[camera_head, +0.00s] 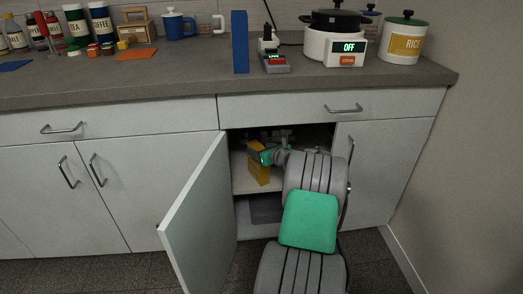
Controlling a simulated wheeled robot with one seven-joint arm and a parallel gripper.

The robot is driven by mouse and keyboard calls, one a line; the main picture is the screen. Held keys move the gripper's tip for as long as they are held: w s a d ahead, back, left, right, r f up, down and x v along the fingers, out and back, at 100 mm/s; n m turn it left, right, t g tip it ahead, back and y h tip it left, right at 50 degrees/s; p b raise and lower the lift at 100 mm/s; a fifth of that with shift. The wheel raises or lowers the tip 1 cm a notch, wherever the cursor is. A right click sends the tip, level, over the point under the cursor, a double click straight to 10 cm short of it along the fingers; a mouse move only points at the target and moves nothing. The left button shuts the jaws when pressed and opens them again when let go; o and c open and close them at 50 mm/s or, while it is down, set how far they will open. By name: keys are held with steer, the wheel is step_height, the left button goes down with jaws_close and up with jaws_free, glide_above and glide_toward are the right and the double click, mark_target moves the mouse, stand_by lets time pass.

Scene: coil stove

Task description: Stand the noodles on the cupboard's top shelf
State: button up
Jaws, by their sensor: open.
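The cupboard (190,215) under the counter has its left door swung open. Inside, a yellow box (259,172), which looks like the noodles, stands roughly upright on the top shelf (240,178). My arm reaches into the opening from the front right. My gripper (266,157) is open at the upper right part of the yellow box. The arm and the gripper hide part of the box and the shelf's right side. I cannot tell whether the fingers touch the box.
A dark grey bin (266,209) is on the lower level. The right door (378,170) is shut beside my arm. On the counter stand a tall blue box (240,45), a small appliance (275,62), a white cooker (330,46) and a rice canister (402,42).

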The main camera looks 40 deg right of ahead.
steer(key=shift+s+r, duration=0.25)
steer(key=shift+r, duration=0.1)
steer(key=p+v, duration=0.4)
steer(key=v, duration=0.7)
steer(key=shift+s+a, duration=0.15)
steer(key=shift+s, duration=0.05)
